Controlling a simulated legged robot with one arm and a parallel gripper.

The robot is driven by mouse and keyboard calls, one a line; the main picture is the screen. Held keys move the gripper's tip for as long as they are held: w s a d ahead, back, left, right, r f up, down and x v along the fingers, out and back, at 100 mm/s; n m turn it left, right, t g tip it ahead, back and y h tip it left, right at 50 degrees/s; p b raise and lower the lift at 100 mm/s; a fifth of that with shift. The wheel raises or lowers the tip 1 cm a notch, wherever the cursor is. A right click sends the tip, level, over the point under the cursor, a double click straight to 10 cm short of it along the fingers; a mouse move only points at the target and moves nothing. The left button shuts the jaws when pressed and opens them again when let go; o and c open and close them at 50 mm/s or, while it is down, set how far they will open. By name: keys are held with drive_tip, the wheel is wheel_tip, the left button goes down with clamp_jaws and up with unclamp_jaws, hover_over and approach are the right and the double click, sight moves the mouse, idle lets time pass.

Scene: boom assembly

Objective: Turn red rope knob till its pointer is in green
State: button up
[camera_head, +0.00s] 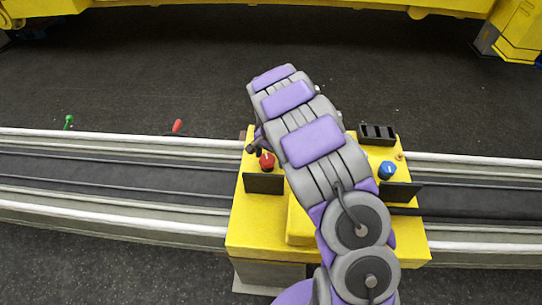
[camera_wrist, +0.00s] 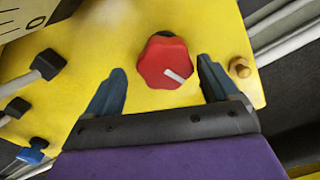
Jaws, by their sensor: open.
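The red knob (camera_wrist: 160,58) sits on the yellow console in the wrist view. It has a lobed rim and a white pointer mark (camera_wrist: 177,76) aimed toward the lower right of that picture. No green zone shows around it. My gripper (camera_wrist: 161,66) is open, with one finger to the left of the knob and one to the right. Gaps show between both fingers and the knob. In the head view the red knob (camera_head: 267,162) is left of my arm, partly hidden, and the fingers are hard to make out.
The yellow console (camera_head: 255,228) stands across a long rail (camera_head: 110,213). A blue knob (camera_head: 387,170), a black switch block (camera_head: 377,133) and upright black plates (camera_head: 263,183) are on it. Black levers (camera_wrist: 47,65) stand left in the wrist view, and a small brown peg (camera_wrist: 240,68) stands right.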

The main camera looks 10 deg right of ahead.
drive_tip(key=shift+a, duration=1.2)
drive_tip(key=shift+c, duration=1.5)
drive_tip(key=shift+d, duration=0.95)
drive_tip(key=c, duration=0.5)
drive_tip(key=shift+c, duration=1.3)
drive_tip(key=shift+a, duration=0.3)
drive_tip(key=shift+s+f, duration=0.1)
